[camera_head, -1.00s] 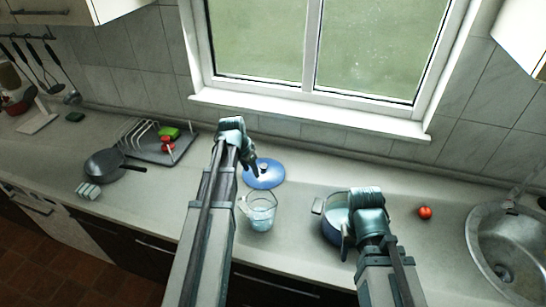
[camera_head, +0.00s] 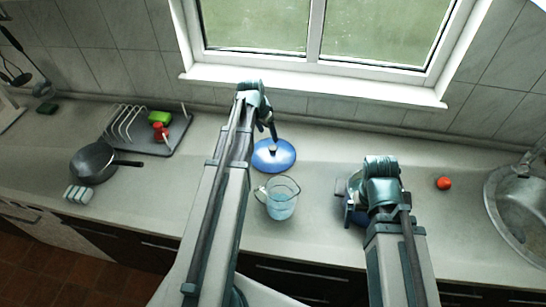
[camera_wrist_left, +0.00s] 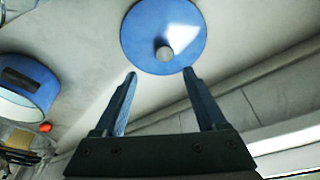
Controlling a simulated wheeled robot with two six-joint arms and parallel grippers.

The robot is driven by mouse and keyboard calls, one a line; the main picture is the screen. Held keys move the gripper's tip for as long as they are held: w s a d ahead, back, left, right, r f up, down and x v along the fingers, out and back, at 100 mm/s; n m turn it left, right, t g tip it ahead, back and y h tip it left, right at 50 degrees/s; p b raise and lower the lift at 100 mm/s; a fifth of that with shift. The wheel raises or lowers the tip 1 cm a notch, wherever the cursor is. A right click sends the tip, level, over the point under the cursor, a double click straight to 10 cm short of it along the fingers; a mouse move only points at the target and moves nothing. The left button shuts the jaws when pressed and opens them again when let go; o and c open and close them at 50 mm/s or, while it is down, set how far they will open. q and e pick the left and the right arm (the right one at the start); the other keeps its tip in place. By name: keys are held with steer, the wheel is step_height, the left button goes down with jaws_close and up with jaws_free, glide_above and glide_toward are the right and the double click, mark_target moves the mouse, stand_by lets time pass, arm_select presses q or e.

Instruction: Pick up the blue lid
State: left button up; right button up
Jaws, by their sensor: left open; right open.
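The blue lid (camera_head: 274,157) lies flat on the counter in the head view, with a light round knob in its middle. It also shows in the left wrist view (camera_wrist_left: 150,35), ahead of the fingertips. My left gripper (camera_head: 270,128) is above the far side of the lid in the head view. In the wrist view my left gripper (camera_wrist_left: 160,73) is open and empty, its fingers spread, with the knob just beyond and between the tips. My right gripper (camera_head: 350,208) is over the blue pot (camera_wrist_left: 28,88), mostly covering it in the head view.
A glass jug (camera_head: 281,200) stands just in front of the lid. A tomato (camera_head: 443,183) and the sink (camera_head: 520,210) are at the right. A dish rack (camera_head: 150,140) and a dark pan (camera_head: 93,163) are at the left. The counter's back edge meets a tiled wall.

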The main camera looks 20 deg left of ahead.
arm_select(q)
steer(key=b, duration=0.5)
glide_above(272, 147)
steer(key=s, duration=0.2)
step_height(272, 147, down, 6)
steer(key=shift+d, duration=0.1)
arm_select(e)
step_height(272, 147, down, 6)
steer(key=shift+r, duration=0.1)
arm_select(q)
steer(key=b+x, duration=0.5)
steer(key=shift+w+a+f, duration=0.1)
steer(key=shift+w+a, duration=0.15)
steer(key=shift+w, duration=0.05)
arm_select(e)
step_height(272, 147, down, 5)
steer(key=shift+f, duration=0.1)
arm_select(q)
jaws_close()
